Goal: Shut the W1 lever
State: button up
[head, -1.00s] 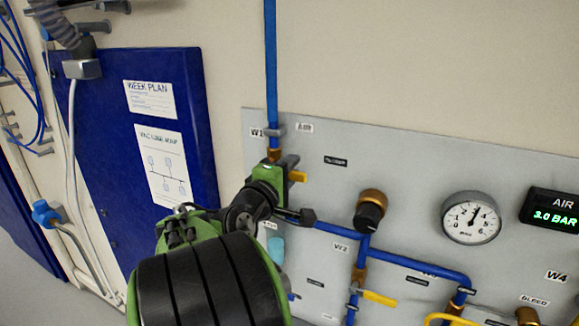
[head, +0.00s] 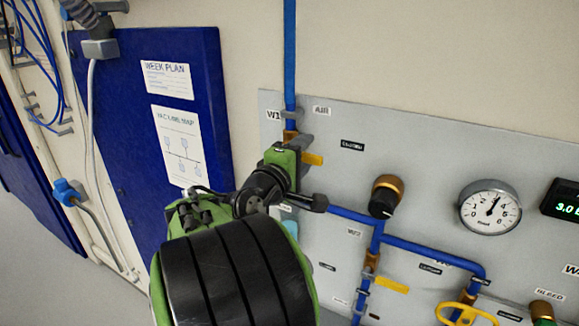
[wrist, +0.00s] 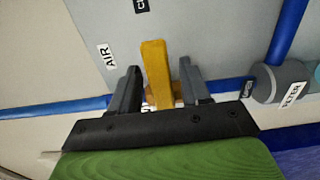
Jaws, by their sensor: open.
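The W1 lever (head: 313,159) is a short yellow handle on a brass valve in the vertical blue pipe, just below the W1 label (head: 274,115). It points right, crosswise to the pipe. My gripper (wrist: 160,74) is at this valve, with its two dark fingers apart. In the wrist view the yellow lever (wrist: 156,72) stands between the fingers and reaches past their tips.
A black knob (head: 385,195) and a round gauge (head: 489,207) sit to the right on the grey panel (head: 430,150). The W2 lever (head: 393,285) and a yellow handwheel (head: 466,314) are lower. A blue door (head: 120,120) is at left.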

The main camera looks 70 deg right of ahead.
jog(key=w+a+b, duration=0.2)
jog(key=a+b, duration=0.3)
jog(key=a, duration=0.9)
jog(key=shift+a, duration=0.3)
jog(key=shift+w+f, duration=0.1)
